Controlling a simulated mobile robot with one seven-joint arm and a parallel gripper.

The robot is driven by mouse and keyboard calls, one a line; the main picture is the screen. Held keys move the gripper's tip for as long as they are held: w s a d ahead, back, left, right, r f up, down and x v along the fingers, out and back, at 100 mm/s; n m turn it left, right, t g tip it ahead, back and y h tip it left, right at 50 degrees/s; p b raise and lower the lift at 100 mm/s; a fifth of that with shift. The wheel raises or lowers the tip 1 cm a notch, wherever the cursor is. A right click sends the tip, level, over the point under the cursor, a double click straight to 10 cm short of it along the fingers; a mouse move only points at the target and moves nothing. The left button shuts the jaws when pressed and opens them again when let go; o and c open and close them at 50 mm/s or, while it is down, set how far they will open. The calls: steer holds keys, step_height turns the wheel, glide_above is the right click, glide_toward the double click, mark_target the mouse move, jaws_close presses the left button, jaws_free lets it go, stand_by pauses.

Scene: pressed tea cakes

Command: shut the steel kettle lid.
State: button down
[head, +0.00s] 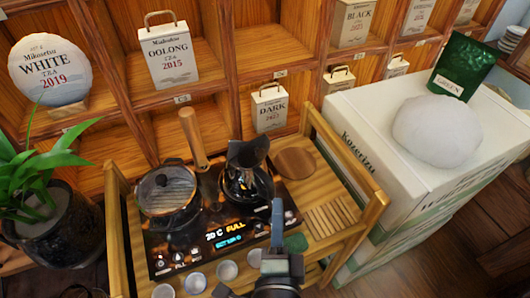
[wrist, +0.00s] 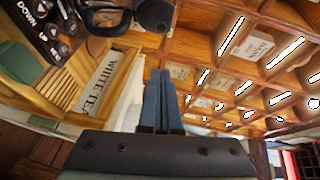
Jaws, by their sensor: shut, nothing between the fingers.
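The steel kettle (head: 243,188) stands on the right part of the black control panel in the head view. Its dark lid (head: 247,152) appears raised and tilted up above the body. In the wrist view a dark curved part, probably the kettle's handle (wrist: 105,22), shows at the top edge, but most of the kettle is out of that view. My gripper (head: 277,212) is in front and to the right of the kettle, apart from it. Its blue fingers (wrist: 163,85) are together with nothing between them.
A dark pot with a ribbed top (head: 167,190) stands left of the kettle, with a wooden handle (head: 193,135) near it. Several small cups (head: 227,270) line the front. A slatted wooden tray (head: 332,217) lies right. A white box (head: 385,150) stands beyond the wooden stand.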

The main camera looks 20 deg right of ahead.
mark_target(257, 154)
steer(key=w+a+p+x, duration=0.1)
steer(key=a+p+x, duration=0.1)
steer(key=x, duration=1.1)
steer(key=shift+a+p, duration=0.35)
steer(key=shift+p, duration=0.4)
steer(key=shift+w+r+p, duration=0.1)
steer(key=shift+w+p, duration=0.1)
steer(key=shift+p, duration=0.35)
